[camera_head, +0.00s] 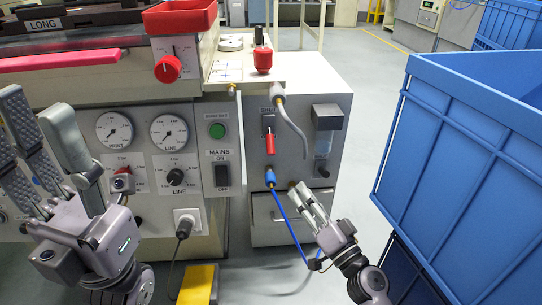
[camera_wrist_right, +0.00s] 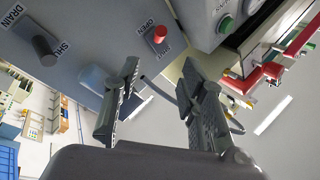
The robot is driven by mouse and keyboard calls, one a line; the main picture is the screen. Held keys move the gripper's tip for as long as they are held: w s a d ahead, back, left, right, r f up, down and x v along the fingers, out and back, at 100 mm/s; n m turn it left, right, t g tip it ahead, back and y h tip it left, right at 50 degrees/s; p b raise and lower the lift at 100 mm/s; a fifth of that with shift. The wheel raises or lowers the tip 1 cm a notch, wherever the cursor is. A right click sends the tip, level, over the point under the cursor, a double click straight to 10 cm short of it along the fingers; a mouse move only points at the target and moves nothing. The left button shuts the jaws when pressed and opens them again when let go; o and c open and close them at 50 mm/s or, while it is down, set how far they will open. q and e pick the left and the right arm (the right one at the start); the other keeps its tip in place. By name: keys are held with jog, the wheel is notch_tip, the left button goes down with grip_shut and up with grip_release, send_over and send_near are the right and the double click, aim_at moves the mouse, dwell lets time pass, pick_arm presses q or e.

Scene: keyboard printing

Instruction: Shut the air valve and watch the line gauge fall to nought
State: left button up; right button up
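The air valve is a red lever (camera_head: 270,143) on the grey cabinet, hanging down below a SHUT label; its red end also shows in the right wrist view (camera_wrist_right: 160,34), between OPEN and SHUT labels. The line gauge (camera_head: 170,131) is a white dial on the panel at left; its reading is too small to tell. My right gripper (camera_head: 302,193) is low in front of the cabinet, below and right of the lever, apart from it. Its fingers stand apart and empty in the wrist view (camera_wrist_right: 160,66). My left gripper (camera_head: 38,110) is open and empty at the left.
A blue hose (camera_head: 290,222) runs from the cabinet down past my right gripper. A grey bent pipe (camera_head: 293,122) hangs right of the lever. A filter bowl (camera_head: 325,143) and DRAIN knob are further right. Blue crates (camera_head: 460,150) fill the right side.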

aim_at(271, 145)
jog(key=x, duration=1.7)
jog(key=shift+w+r, duration=0.25)
jog(key=shift+c, duration=0.3)
grip_shut()
